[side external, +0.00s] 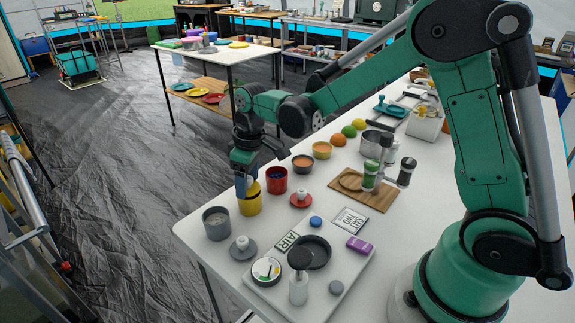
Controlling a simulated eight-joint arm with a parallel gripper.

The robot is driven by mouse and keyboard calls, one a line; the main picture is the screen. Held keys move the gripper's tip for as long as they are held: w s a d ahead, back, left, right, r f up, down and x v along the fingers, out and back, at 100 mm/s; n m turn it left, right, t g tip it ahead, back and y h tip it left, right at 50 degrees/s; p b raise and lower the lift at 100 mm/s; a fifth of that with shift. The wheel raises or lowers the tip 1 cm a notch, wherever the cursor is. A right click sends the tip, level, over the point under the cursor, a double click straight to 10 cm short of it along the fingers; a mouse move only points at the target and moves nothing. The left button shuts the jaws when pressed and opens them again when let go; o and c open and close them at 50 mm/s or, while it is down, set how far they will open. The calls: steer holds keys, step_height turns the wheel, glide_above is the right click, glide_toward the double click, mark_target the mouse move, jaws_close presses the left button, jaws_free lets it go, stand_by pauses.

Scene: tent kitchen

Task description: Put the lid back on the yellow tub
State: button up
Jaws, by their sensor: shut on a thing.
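The yellow tub (250,206) stands upright near the left edge of the white table, between a grey tub and a red tub. My gripper (242,188) points down right at the top of the yellow tub and covers part of its rim. It is shut on what appears to be the yellow lid, which is mostly hidden behind the fingers. No yellow lid lies loose on the table in view. I cannot tell whether the lid touches the rim or sits level on it.
An open grey tub (217,223) and an open red tub (277,180) stand close on either side. A grey lid (243,249) and a red lid (300,199) with pale knobs lie nearby. A tray (345,268) with several items and a wooden board (372,197) lie to the right.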

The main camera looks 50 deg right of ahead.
stand_by(0.3)
steer(key=o, duration=1.3)
steer(key=shift+o, duration=0.3)
steer(key=shift+r, duration=3.5)
jaws_close()
steer(key=shift+f, duration=0.1)
